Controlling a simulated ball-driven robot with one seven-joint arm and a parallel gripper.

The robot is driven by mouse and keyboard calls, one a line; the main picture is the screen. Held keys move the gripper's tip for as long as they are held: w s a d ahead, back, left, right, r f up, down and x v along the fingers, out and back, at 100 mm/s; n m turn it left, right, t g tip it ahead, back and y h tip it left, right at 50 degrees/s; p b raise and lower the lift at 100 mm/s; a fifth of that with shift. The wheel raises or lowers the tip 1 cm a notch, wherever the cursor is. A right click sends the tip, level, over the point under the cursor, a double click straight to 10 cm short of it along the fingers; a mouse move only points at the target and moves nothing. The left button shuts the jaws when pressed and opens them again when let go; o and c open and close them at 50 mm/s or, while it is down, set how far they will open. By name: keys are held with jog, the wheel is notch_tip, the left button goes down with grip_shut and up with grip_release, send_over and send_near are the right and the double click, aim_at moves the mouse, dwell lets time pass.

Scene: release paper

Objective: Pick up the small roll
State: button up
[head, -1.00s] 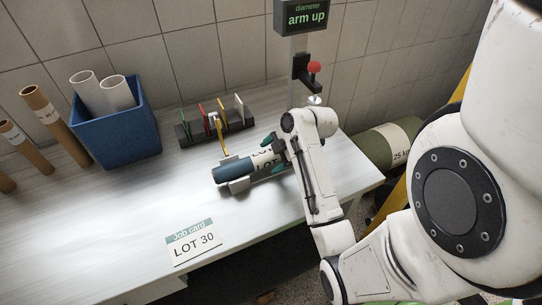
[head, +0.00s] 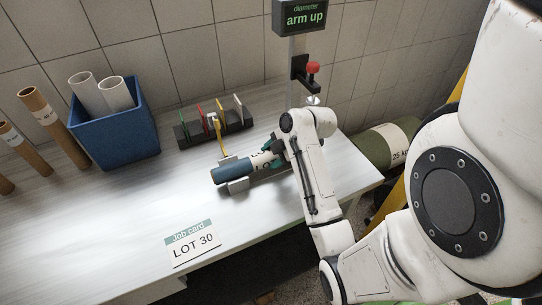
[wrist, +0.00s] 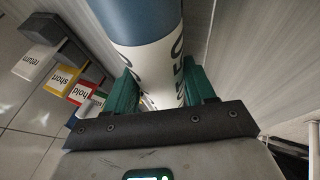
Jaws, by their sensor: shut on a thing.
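The small roll (head: 232,172) is blue at its left end and white with black lettering towards its right end. It lies in a low grey cradle (head: 238,185) on the bench. In the wrist view the roll (wrist: 145,20) runs down between my green fingers, its white lettered part between them. My gripper (head: 274,155) is shut on that white part, with one finger on each side, as the wrist view (wrist: 160,88) also shows. The roll's far right end is hidden by my gripper and wrist.
A blue bin (head: 115,135) with white tubes stands at the back left, beside brown tubes (head: 55,127). A rack of coloured tabs (head: 190,133) is behind the roll. A post with a red knob (head: 313,68) and an "arm up" display (head: 304,18) rises behind my wrist. A job card (head: 193,243) lies in front.

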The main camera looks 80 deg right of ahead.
aim_at(268, 151)
jog(key=shift+r, duration=0.45)
notch_tip(268, 151, up, 2)
jog(key=shift+r, duration=0.15)
jog(key=v, duration=0.8)
jog(key=shift+s+b, duration=0.3)
jog(key=shift+b, duration=0.15)
jog(key=s+r+p, duration=0.2)
jog(key=s+p, duration=0.3)
jog(key=s, duration=0.1)
jog(key=shift+a+r, duration=0.35)
jog(key=shift+s+a+r+p, duration=0.1)
jog(key=shift+s+p, duration=0.35)
jog(key=shift+s, duration=0.15)
jog(key=shift+s+a+r+p, duration=0.1)
jog(key=shift+s+p, duration=0.3)
jog(key=shift+s, duration=0.2)
